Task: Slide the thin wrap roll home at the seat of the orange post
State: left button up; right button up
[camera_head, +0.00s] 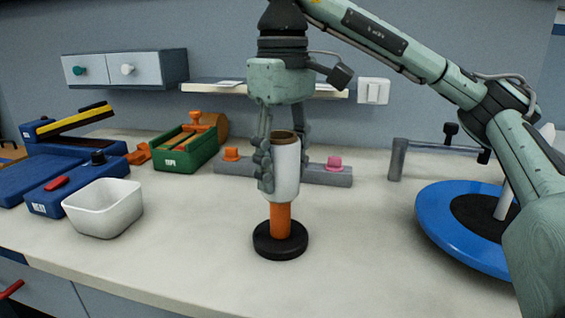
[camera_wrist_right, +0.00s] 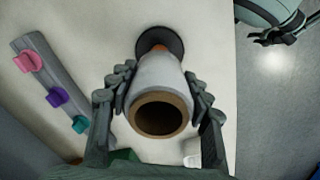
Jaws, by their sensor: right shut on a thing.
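The thin wrap roll (camera_head: 286,168) is white with a brown core and stands upright. My right gripper (camera_head: 282,165) is shut on its sides, one finger on each side. The orange post (camera_head: 280,220) rises from a round black base (camera_head: 265,247), its seat. The roll's lower end is in line with the post and well above the base, with bare orange between. Whether the post's top is inside the roll is hidden. In the right wrist view the roll's open core (camera_wrist_right: 160,117) faces the camera, with the black base (camera_wrist_right: 163,38) beyond. My left gripper (camera_wrist_right: 285,30) shows small there, its jaws unclear.
A white bin (camera_head: 104,208) and blue boxes (camera_head: 80,185) stand left. A green box (camera_head: 186,152) and a grey rail (camera_head: 325,174) with coloured knobs lie behind. A blue turntable (camera_head: 440,222) is at right. The counter around the base is clear.

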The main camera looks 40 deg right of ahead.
aim_at(282, 208)
jog(key=shift+f+b, duration=0.4)
jog(key=shift+f, duration=0.4)
jog(key=shift+r+p, duration=0.1)
jog(key=shift+p, duration=0.2)
jog(key=shift+f, duration=0.2)
jog(key=shift+f+b, duration=1.05)
jog(key=shift+f, duration=0.35)
dwell(0.4)
jog(key=shift+f, duration=0.15)
jog(key=shift+f+b, duration=0.85)
jog(key=shift+f, duration=0.25)
jog(key=shift+f, duration=0.1)
dwell(0.3)
jog(key=o, duration=1.3)
